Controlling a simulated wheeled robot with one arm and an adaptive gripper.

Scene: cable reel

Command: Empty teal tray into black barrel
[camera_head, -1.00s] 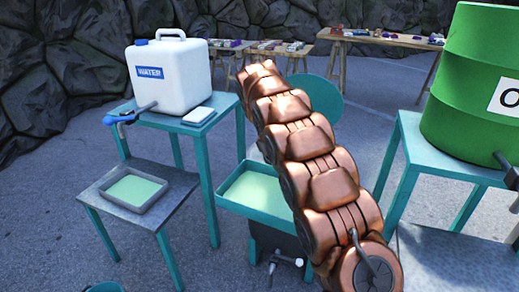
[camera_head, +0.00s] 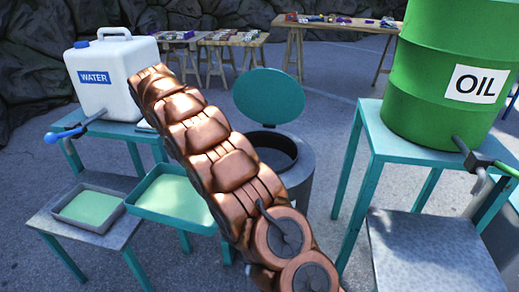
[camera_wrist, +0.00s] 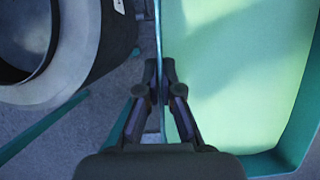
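The teal tray (camera_head: 143,212) holds pale green liquid and looks roughly level, left of my arm in the head view. In the wrist view the teal tray (camera_wrist: 270,163) fills the right side. My gripper (camera_wrist: 160,72) has its fingers on either side of the tray's near wall and appears shut on it. In the head view my gripper is hidden behind my copper arm. The black barrel (camera_head: 303,175), dark grey with a round teal lid (camera_head: 268,97) raised, stands right of the tray, partly behind my arm. In the wrist view the barrel's open mouth (camera_wrist: 58,75) is at left, beside the tray.
A grey tray (camera_head: 63,219) of pale green liquid sits on a low stand at left, close to the teal tray. A white water container (camera_head: 125,85) stands on a teal table behind. A green oil drum (camera_head: 425,80) stands on a teal stand at right. Wooden tables are behind.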

